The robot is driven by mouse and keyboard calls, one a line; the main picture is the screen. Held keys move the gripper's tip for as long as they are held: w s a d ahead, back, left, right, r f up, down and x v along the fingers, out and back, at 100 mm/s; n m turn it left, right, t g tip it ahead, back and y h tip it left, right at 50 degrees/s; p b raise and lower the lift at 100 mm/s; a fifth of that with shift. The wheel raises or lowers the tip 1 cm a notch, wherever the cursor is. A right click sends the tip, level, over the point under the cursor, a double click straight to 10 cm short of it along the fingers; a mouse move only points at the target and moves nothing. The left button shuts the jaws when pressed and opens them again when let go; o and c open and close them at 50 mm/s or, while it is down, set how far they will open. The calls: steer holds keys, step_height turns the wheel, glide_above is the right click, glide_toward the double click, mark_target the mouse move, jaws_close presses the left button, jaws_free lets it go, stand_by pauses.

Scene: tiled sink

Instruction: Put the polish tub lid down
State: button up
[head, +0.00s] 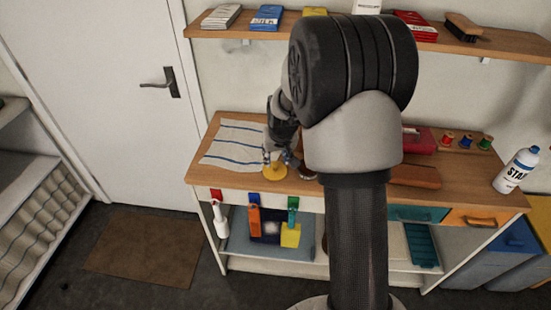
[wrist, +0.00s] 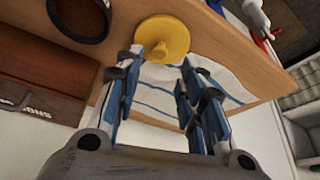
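The polish tub lid is a round yellow disc with a small knob. In the head view the lid (head: 275,171) is at the bench top's front edge, left of my arm, and looks flat on the wood. In the wrist view the lid (wrist: 170,33) is just beyond my fingertips, its knob facing them. My gripper (wrist: 163,58) is open, with a clear gap between its fingers and nothing gripped. In the head view my gripper (head: 275,156) is right above the lid. A dark round open tub (wrist: 78,36) stands beside the lid in the wrist view; my arm mostly hides it in the head view.
A striped cloth (head: 232,143) lies on the bench (head: 203,178) left of the lid. A brown case (head: 415,176), thread spools (head: 465,142) and a white-and-blue bottle (head: 516,170) are to the right. Handled tools (head: 254,218) hang along the front edge. A shelf (head: 240,33) runs above.

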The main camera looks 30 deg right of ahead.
steer(key=s+a+r+n+p, duration=0.1)
steer(key=s+a+r, duration=0.4)
steer(key=s+r, duration=0.35)
steer(key=s+a+r+n, duration=0.1)
steer(key=s+a+r, duration=0.4)
steer(key=s+r, duration=0.3)
steer(key=s+a+r, duration=0.1)
steer(key=s+a, duration=0.2)
steer(key=s, duration=0.4)
steer(key=s+a+r+n+y, duration=0.1)
steer(key=s+a, duration=0.1)
steer(key=s, duration=0.6)
steer(key=shift+a+r, duration=0.25)
steer(key=shift+a, duration=0.15)
